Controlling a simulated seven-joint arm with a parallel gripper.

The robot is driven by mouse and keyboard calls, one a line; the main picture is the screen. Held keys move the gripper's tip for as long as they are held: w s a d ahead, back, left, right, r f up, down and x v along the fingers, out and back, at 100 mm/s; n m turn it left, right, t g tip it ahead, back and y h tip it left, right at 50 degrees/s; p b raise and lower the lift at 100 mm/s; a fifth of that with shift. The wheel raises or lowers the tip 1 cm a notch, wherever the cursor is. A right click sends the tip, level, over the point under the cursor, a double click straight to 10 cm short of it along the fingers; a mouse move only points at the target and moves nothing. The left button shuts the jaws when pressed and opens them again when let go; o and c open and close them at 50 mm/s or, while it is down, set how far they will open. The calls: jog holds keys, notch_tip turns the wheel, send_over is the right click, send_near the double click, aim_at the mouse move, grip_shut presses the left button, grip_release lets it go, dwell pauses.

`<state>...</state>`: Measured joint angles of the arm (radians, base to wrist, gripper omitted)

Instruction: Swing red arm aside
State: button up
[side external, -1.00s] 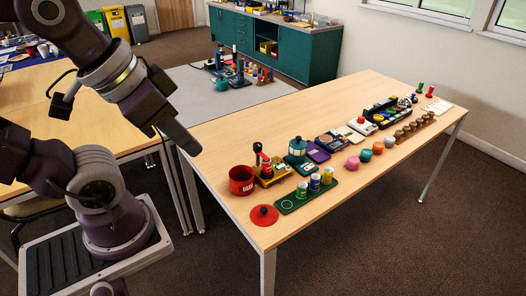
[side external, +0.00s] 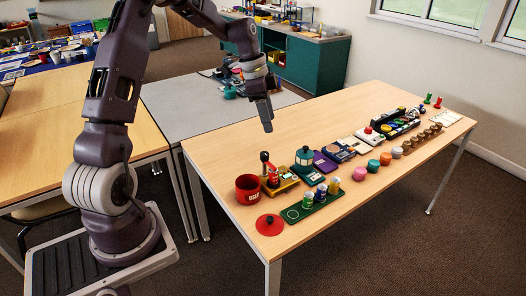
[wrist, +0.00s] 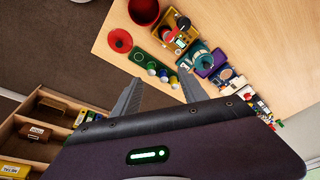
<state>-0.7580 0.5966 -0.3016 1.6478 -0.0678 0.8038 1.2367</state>
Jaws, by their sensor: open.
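A small device with a yellow base (side external: 288,185) stands near the table's near left end. It carries a red upright part (side external: 273,179) and a black knob (side external: 264,156); I cannot tell for sure which piece is the red arm. In the wrist view the yellow base (wrist: 170,37) is at the top, beyond the fingertips, with red and black parts on it. My gripper (side external: 266,124) hangs above the table, behind and above the device and apart from it. In the wrist view my gripper (wrist: 158,86) is open, with nothing between its fingers.
A red pot (side external: 249,190) stands left of the device, and a red lid (side external: 269,225) lies in front. A green tray (side external: 293,214) with small cans is at the front. A teal lantern-like object (side external: 306,158) stands close on the right. The table's back left is clear.

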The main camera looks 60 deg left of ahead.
jog(key=m+h, duration=0.1)
jog(key=h, duration=0.1)
send_near(264, 153)
jog(key=d, duration=0.1)
jog(key=shift+t, duration=0.4)
jog(key=x, duration=0.8)
jog(key=shift+s+a+f, duration=0.2)
jog(key=shift+a+f, duration=0.1)
jog(key=shift+f, duration=0.15)
grip_shut()
